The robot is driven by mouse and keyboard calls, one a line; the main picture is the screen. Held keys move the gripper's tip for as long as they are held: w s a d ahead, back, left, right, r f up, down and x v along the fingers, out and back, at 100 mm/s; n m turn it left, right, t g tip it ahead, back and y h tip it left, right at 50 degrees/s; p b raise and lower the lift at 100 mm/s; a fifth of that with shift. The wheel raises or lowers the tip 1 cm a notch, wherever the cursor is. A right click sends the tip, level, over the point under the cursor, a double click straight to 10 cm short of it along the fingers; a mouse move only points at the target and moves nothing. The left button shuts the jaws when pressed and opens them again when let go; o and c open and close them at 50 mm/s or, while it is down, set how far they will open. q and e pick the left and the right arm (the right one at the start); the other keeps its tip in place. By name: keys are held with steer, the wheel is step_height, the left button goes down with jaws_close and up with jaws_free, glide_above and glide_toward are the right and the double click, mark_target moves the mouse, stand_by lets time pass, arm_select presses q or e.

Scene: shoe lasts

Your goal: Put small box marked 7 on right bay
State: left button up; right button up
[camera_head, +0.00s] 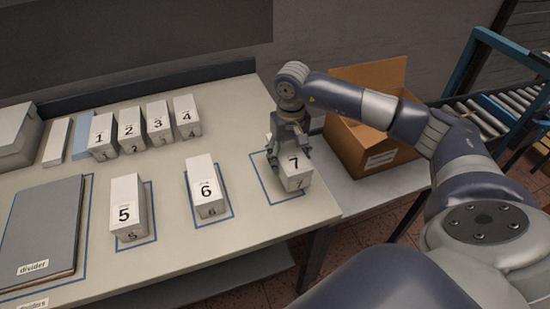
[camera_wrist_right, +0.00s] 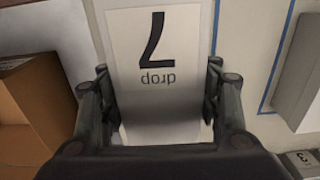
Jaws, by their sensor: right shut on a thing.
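The small white box marked 7 (camera_head: 296,177) is at the right end of the table, at a blue outlined bay (camera_head: 266,189). My right gripper (camera_head: 287,158) is shut on this box from behind and above. In the right wrist view the box (camera_wrist_right: 158,75) lies between the two fingers (camera_wrist_right: 160,95), with its 7 and the word "drop" upside down. I cannot tell whether the box touches the table. My left gripper is not in view.
Box 6 (camera_head: 205,188) and box 5 (camera_head: 127,206) stand in blue outlines to the left. Boxes 1 (camera_head: 101,138), 2 (camera_head: 130,132), 3 (camera_head: 159,122) and 4 (camera_head: 185,117) stand in a row behind. A grey divider (camera_head: 45,225) lies at left. An open cardboard box (camera_head: 350,148) stands beyond the table's right edge.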

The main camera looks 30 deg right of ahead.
steer(key=shift+w+a+p, duration=0.2)
steer(key=shift+w+a, duration=0.25)
steer(key=shift+w, duration=0.15)
steer(key=shift+w+a+p, duration=0.15)
steer(key=shift+w+a, duration=0.25)
steer(key=shift+w, duration=0.2)
steer(key=shift+w+a+f, duration=0.15)
steer(key=shift+w+a, duration=0.05)
steer(key=shift+w, duration=0.2)
step_height(320, 180, down, 3)
steer(key=shift+s+r+p, duration=0.1)
steer(key=shift+r+p, duration=0.05)
steer(key=shift+p, duration=0.75)
steer(key=shift+f, duration=0.35)
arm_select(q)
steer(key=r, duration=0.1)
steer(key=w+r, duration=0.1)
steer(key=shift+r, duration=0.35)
arm_select(e)
steer(key=shift+f, duration=0.1)
steer(key=o, duration=0.7)
steer(key=shift+f+b, duration=0.1)
steer(key=shift+b, duration=0.2)
steer(key=o, duration=0.5)
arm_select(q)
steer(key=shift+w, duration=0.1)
